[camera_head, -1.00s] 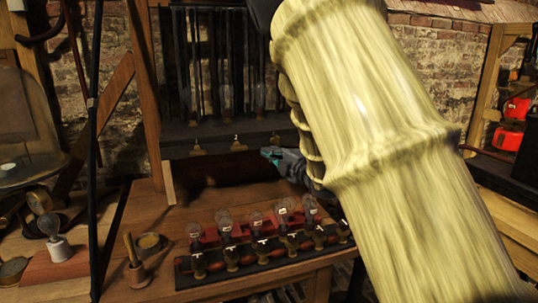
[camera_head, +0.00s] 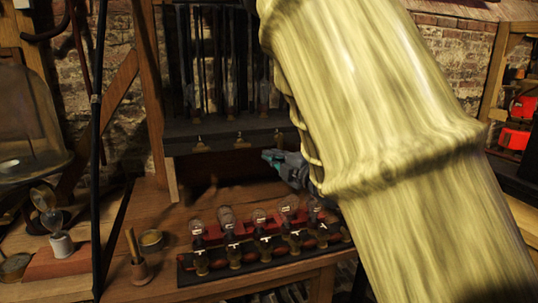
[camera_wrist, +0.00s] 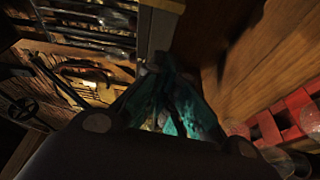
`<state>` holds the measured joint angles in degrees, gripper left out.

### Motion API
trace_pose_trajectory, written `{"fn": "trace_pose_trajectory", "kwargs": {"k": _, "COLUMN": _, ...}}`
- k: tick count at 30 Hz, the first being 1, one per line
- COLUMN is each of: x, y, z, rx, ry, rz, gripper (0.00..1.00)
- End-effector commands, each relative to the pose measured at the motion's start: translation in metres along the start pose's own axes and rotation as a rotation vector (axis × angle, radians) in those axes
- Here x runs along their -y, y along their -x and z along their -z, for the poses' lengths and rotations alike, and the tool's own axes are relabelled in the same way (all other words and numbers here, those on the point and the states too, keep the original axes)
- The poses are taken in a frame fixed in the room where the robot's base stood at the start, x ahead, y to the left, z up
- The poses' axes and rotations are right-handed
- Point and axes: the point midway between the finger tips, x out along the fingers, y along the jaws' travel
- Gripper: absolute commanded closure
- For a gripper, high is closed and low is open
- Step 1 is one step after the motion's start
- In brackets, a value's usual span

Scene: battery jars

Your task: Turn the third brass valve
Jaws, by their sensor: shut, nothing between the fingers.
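Several small brass valves stand along the dark ledge of the back rack in the head view. The left one (camera_head: 200,144), the middle one (camera_head: 241,140) and the right one (camera_head: 277,136) show. My gripper (camera_head: 268,156) has teal fingers and is just below and in front of the right one, apart from it as far as I can tell. In the wrist view the teal fingers (camera_wrist: 168,98) are together with nothing between them. I cannot make out the brass valves in the wrist view.
Glass bulbs in red holders (camera_head: 258,221) and a black rail with brass T-handled fittings (camera_head: 234,257) stand on the wooden bench below my gripper. A wooden-handled tool (camera_head: 137,262) stands to the left. My pale arm covers the right middle of the head view.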

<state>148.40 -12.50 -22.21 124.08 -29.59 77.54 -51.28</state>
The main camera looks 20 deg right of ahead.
Motion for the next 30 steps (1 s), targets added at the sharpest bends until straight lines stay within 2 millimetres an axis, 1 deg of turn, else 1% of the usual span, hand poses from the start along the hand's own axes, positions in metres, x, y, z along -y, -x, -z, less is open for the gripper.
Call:
{"fn": "trace_pose_trajectory", "kwargs": {"k": 1, "x": 0.001, "y": 0.01, "z": 0.0, "rx": 0.001, "ry": 0.0, "rz": 0.0, "gripper": 1.0}}
{"fn": "trace_pose_trajectory", "kwargs": {"k": 6, "x": 0.0, "y": 0.034, "z": 0.0, "rx": 0.0, "ry": 0.0, "rz": 0.0, "gripper": 1.0}}
{"fn": "trace_pose_trajectory", "kwargs": {"k": 10, "x": 0.0, "y": 0.046, "z": -0.001, "rx": 0.001, "ry": 0.0, "rz": 0.001, "gripper": 1.0}}
{"fn": "trace_pose_trajectory", "kwargs": {"k": 11, "x": 0.0, "y": 0.048, "z": -0.001, "rx": 0.0, "ry": 0.0, "rz": 0.001, "gripper": 0.98}}
{"fn": "trace_pose_trajectory", "kwargs": {"k": 15, "x": -0.004, "y": 0.051, "z": -0.002, "rx": 0.009, "ry": -0.04, "rz": -0.004, "gripper": 0.73}}
{"fn": "trace_pose_trajectory", "kwargs": {"k": 16, "x": -0.005, "y": 0.051, "z": -0.003, "rx": 0.015, "ry": -0.068, "rz": -0.007, "gripper": 0.69}}
{"fn": "trace_pose_trajectory", "kwargs": {"k": 17, "x": -0.006, "y": 0.052, "z": -0.004, "rx": 0.023, "ry": -0.103, "rz": -0.011, "gripper": 0.69}}
{"fn": "trace_pose_trajectory", "kwargs": {"k": 20, "x": -0.012, "y": 0.052, "z": -0.009, "rx": 0.06, "ry": -0.274, "rz": -0.03, "gripper": 0.69}}
{"fn": "trace_pose_trajectory", "kwargs": {"k": 30, "x": -0.025, "y": 0.054, "z": -0.026, "rx": 0.204, "ry": -1.063, "rz": -0.156, "gripper": 0.69}}
